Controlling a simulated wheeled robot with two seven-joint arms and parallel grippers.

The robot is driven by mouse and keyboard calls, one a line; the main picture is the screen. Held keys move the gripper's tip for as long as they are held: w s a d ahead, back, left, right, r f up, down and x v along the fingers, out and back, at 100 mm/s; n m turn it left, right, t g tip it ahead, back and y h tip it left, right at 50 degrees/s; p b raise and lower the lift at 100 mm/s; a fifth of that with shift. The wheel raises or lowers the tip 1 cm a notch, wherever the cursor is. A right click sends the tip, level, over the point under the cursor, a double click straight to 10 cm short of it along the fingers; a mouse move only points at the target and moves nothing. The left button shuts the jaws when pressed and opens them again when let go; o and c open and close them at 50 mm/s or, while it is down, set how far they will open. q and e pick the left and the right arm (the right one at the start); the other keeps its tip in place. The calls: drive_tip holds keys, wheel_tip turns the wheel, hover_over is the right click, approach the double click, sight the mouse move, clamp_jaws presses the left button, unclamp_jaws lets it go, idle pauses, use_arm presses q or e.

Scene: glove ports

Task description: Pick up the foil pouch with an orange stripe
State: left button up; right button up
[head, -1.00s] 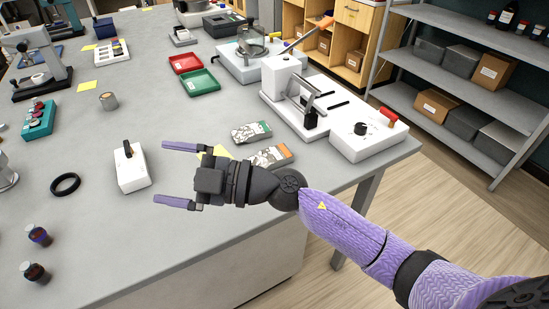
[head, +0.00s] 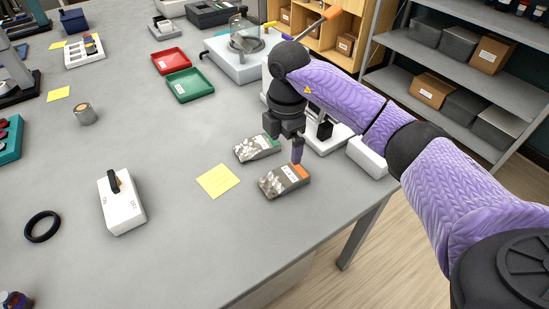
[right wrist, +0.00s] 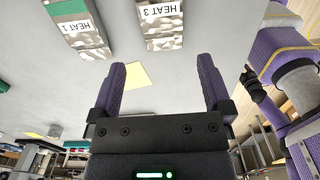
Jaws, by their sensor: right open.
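The foil pouch with an orange stripe (head: 283,183) lies flat on the grey table, its stripe at the right end. In the right wrist view, a pouch labelled HEAT 3 (right wrist: 160,27) is at the top, cut by the frame edge. A second foil pouch with a green stripe (head: 258,149) lies just behind it; it shows in the wrist view as HEAT 1 (right wrist: 82,30). My right gripper (head: 289,147) points down above the pouches, open and empty, with one finger visible in the head view. The wrist view shows both purple fingers (right wrist: 162,78) spread apart. My left gripper is not in view.
A yellow note (head: 218,181) lies left of the pouches. A white switch box (head: 121,205) and a black ring (head: 42,227) are further left. Red (head: 171,61) and green (head: 189,85) trays lie behind. White equipment stands to the right behind my arm.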

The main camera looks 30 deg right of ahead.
sight(284, 177)
wheel_tip(284, 177, down, 10)
drive_tip(key=b, duration=0.2)
drive_tip(key=shift+s+b, duration=0.1)
drive_tip(key=shift+b, duration=0.2)
drive_tip(key=shift+r, duration=0.1)
drive_tip(key=shift+c, duration=0.4)
drive_tip(key=c, duration=0.9)
